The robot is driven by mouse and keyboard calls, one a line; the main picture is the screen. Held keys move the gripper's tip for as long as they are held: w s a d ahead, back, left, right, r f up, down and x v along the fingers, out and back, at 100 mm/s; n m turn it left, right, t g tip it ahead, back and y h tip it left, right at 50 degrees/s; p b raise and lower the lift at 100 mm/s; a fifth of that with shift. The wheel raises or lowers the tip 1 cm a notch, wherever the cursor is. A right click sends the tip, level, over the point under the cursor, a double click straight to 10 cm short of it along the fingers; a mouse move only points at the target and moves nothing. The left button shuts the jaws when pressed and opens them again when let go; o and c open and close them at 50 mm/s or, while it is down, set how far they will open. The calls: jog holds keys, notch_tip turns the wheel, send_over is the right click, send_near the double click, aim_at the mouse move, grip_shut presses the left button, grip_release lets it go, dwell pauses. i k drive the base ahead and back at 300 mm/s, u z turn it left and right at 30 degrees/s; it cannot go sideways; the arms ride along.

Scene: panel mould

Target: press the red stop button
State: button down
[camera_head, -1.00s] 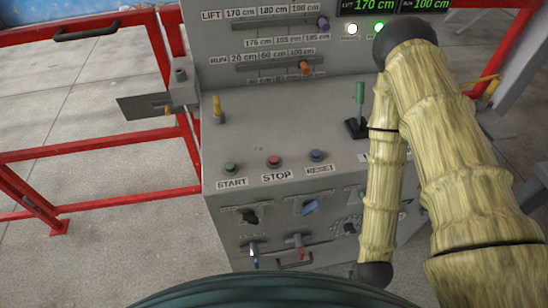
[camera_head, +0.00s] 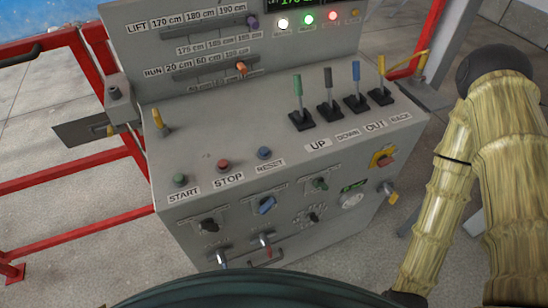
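The red stop button (camera_head: 224,164) is a small round knob on the sloped top of the grey control console (camera_head: 225,128), above a label reading STOP. The green start button (camera_head: 180,180) is to its left and the blue reset button (camera_head: 264,153) to its right. My arm, in bamboo-like yellow covering, is at the right side of the view, well apart from the stop button. Its lower end reaches the bottom edge, right of the console. My gripper's fingers do not show, so whether they are open or shut is hidden.
Several upright levers, including a green one (camera_head: 297,96), stand right of the buttons. A yellow lever (camera_head: 160,122) stands at the left. Knobs and a red emergency-type button (camera_head: 386,161) are on the front face. Red railings (camera_head: 75,195) flank the console's left.

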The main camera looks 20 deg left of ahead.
aim_at(223, 164)
jog(key=z, duration=1.25)
jog(key=k, duration=1.25)
jog(key=u, duration=1.85)
